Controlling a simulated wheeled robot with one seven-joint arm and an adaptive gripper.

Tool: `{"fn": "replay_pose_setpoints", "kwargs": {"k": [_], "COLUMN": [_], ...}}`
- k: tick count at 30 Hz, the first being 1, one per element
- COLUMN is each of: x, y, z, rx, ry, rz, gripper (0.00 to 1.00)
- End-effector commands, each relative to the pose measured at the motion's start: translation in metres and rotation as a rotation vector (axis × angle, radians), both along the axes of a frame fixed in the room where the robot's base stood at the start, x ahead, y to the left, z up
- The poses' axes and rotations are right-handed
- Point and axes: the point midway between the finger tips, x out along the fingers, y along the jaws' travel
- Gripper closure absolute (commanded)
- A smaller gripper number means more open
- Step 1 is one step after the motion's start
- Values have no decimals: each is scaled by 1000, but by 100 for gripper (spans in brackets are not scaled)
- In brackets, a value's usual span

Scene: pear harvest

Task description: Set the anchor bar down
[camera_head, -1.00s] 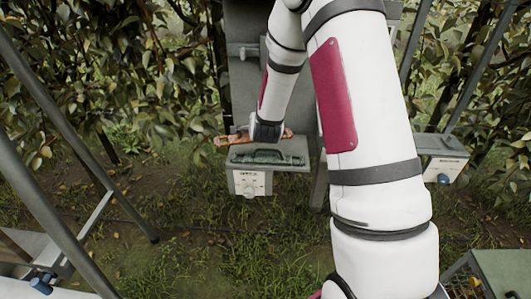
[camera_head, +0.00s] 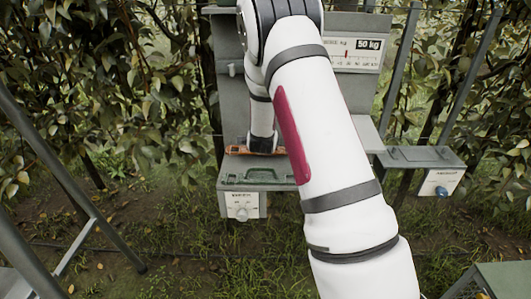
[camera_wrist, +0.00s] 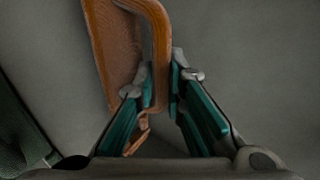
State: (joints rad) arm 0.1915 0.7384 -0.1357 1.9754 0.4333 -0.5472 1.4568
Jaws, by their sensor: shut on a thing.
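The anchor bar is an orange-brown piece with a looped handle (camera_wrist: 160,35) and a broader plate (camera_wrist: 115,45) in the wrist view. My gripper (camera_wrist: 161,82) is shut on the handle, with teal fingers on both sides of it. In the head view the anchor bar (camera_head: 237,151) lies crosswise at the end of my arm, just behind the green-topped grey box. My fingertips are hidden there. Plain grey surface lies behind the bar in the wrist view; I cannot tell whether the bar touches it.
The grey box (camera_head: 228,187) has a green handled top and a white dial panel. A second box (camera_head: 423,158) with a blue knob stands at the right. A 50 kg scale sign (camera_head: 358,54) is behind my arm. Metal poles and leafy plants stand around; grass lies in front.

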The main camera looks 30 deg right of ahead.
Motion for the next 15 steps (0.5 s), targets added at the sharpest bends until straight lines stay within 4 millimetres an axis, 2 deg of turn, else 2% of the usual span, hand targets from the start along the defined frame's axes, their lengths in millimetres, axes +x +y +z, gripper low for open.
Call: {"fn": "replay_pose_setpoints", "kwargs": {"k": [7,10,15], "x": [0,0,0], "y": [0,0,0], "z": [-34,-41,-42], "rx": [-1,0,0], "ry": [3,0,-1], "rz": [2,0,1], "gripper": [100,100,100]}}
